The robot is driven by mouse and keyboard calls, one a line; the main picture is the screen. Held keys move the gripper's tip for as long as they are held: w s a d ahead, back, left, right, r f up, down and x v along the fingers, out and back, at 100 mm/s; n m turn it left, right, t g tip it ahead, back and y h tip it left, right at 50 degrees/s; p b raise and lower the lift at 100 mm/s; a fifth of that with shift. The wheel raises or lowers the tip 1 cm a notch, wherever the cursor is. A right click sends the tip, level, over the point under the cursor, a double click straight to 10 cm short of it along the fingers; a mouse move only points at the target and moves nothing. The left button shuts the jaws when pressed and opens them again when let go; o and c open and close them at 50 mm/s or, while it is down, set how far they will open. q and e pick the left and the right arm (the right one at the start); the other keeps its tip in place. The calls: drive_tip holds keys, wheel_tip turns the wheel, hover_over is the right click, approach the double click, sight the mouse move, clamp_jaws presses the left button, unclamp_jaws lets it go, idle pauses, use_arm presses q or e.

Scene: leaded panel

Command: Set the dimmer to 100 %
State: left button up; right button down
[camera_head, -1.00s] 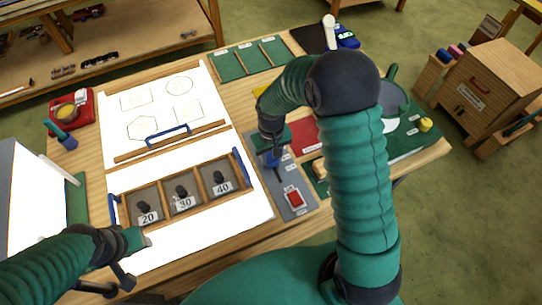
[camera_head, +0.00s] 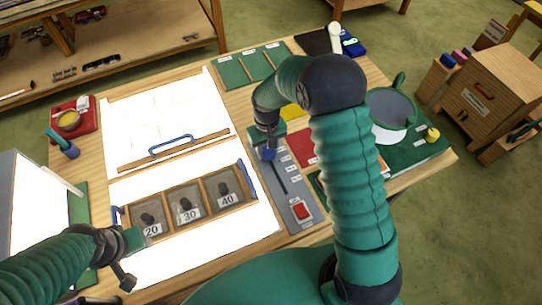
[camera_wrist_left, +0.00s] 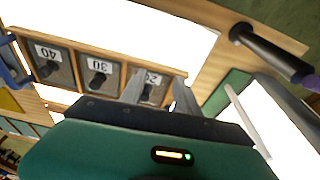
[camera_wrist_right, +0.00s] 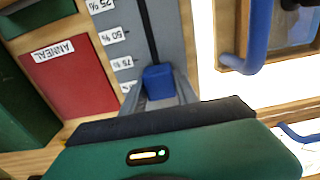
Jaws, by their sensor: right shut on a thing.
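The dimmer is a grey panel (camera_head: 279,206) with a dark slot, a blue slider knob (camera_wrist_right: 158,82) and percent labels beside the slot. My right gripper (camera_head: 267,153) is shut on the blue knob, which also shows in the head view below the fingers. In the right wrist view the knob stands past the 75 % label (camera_wrist_right: 122,63), level with or near a lowest label (camera_wrist_right: 128,86) that is partly hidden by the gripper. My left gripper (camera_wrist_left: 156,88) is open and empty above the 20 compartment of the wooden tray (camera_wrist_left: 120,58).
A red switch (camera_head: 302,211) sits at the panel's near end. The bright white light table (camera_head: 215,245) lies left of the panel, with the tray and its blue handles on it. A red ANNEAL mat (camera_wrist_right: 72,82) lies beside the panel.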

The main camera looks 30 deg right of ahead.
sight(266, 146)
drive_tip(key=shift+w+d, duration=0.1)
drive_tip(key=shift+w, duration=0.6)
drive_tip(key=shift+r, duration=0.2)
drive_tip(key=c, duration=0.9)
unclamp_jaws()
drive_tip(key=shift+s, duration=0.1)
wheel_tip(266, 146, up, 16)
drive_tip(key=shift+r+b, duration=0.25)
drive_tip(key=shift+b, duration=0.25)
